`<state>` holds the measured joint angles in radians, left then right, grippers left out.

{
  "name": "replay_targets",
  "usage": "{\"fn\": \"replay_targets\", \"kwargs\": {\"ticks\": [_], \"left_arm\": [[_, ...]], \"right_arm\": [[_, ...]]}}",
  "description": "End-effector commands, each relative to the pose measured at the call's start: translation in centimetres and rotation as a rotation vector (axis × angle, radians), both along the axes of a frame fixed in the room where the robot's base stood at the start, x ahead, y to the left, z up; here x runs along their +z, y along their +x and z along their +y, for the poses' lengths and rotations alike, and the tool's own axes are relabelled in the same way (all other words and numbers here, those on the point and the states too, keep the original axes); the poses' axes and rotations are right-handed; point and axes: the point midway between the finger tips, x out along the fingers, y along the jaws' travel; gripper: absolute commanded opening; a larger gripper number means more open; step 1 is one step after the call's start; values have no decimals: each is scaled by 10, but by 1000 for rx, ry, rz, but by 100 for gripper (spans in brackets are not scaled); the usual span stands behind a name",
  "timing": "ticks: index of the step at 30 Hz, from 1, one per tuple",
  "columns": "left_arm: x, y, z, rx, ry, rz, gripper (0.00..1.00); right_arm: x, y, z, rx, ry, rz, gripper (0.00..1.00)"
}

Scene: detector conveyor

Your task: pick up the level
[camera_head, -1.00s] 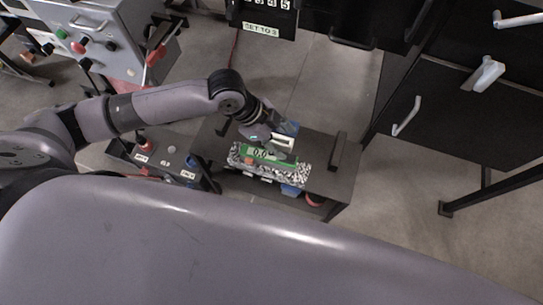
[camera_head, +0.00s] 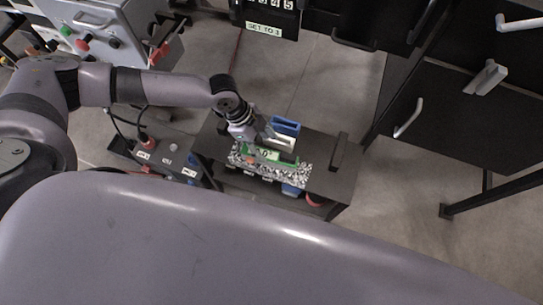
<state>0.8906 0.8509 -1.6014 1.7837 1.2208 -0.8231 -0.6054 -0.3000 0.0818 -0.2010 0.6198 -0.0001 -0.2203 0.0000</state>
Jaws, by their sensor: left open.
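The level (camera_head: 288,161) is a green bar with a small digital display in the middle of the camera_head view. It lies along a black-and-white speckled block (camera_head: 294,176) on a dark low table. My left gripper (camera_head: 254,153) is open at the level's left part, close to its display, and partly covers it. I cannot tell whether the fingers touch the level. My right gripper is not in view.
A blue holder (camera_head: 285,126) stands just behind the level. A dark upright block (camera_head: 339,151) is at the table's right side (camera_head: 328,184). A control panel with buttons (camera_head: 100,32) stands at the upper left, and black cabinets with handles (camera_head: 455,110) at the right.

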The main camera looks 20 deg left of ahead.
Motion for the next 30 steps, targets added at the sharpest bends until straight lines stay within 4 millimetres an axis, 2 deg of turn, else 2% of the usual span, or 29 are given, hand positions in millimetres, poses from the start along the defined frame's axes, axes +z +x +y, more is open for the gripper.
{"fn": "replay_targets", "kwargs": {"ticks": [3, 8, 18, 26, 30], "left_arm": [[-13, 0, -6, 1, 0, 1, 52], [-21, 0, -9, 0, 0, 1, 52], [-64, 0, -22, 1, 0, 0, 52], [-66, 0, -23, 1, 0, -1, 52], [-66, 0, -23, 1, 0, -1, 43]], "right_arm": [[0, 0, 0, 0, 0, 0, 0], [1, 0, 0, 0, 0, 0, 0], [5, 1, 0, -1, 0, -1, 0], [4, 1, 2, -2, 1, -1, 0], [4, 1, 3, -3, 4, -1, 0]]}}
